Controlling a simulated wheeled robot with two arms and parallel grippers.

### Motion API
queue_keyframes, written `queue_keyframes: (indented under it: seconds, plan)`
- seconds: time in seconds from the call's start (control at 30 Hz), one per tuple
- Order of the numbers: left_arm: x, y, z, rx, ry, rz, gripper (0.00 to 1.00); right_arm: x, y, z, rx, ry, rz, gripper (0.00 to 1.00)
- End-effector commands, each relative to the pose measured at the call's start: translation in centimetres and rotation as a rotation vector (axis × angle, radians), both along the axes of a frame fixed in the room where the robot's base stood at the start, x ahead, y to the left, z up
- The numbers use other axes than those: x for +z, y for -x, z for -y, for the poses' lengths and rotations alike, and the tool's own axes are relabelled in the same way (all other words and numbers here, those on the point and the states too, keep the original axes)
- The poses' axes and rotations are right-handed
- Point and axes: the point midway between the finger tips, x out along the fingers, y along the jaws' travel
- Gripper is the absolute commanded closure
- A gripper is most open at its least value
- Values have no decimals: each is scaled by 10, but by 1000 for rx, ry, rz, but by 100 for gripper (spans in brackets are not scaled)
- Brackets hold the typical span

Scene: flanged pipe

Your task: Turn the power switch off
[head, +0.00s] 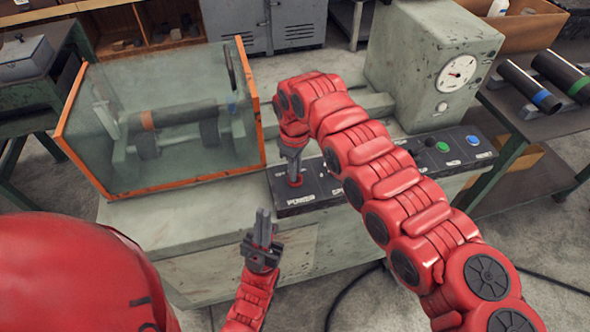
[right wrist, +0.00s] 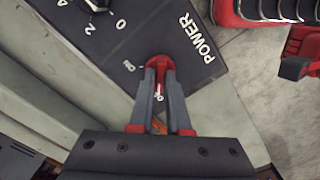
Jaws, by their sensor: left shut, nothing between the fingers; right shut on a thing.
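The power switch (right wrist: 158,64) is a red rotary knob on the dark control panel (head: 322,190), by the panel's left end, with the word POWER beside it. My right gripper (head: 294,176) reaches down onto it, and in the right wrist view its two fingers (right wrist: 160,82) are closed on the knob from either side. An ON mark shows left of the knob in that view; white lettering between the fingers is partly hidden. How far the knob is turned I cannot tell. My left gripper (head: 263,222) is shut and empty, pointing up in front of the bench, apart from the panel.
A glass box with an orange frame (head: 188,180) holding a pipe stands left of the switch. A grey cabinet with a gauge (head: 425,65) stands behind the panel at right. Green and blue buttons (head: 442,146) and a numbered dial (right wrist: 97,4) share the panel.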

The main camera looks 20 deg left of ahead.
Motion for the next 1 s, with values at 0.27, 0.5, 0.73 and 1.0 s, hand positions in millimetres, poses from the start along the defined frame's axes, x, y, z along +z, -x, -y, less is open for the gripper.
queue_keyframes:
  seconds: [0.27,0.5,0.73,1.0]
  plan:
    - [0,0,0,0,0,0,100,1,-1,0,-1,-1,3,60]
    - [0,0,0,0,0,0,100,1,-1,0,-1,-1,2,55]
    - [-3,0,0,0,0,0,100,12,-2,-1,-1,-4,5,55]
    - [-13,0,0,0,0,0,100,77,-2,-2,0,-3,10,55]
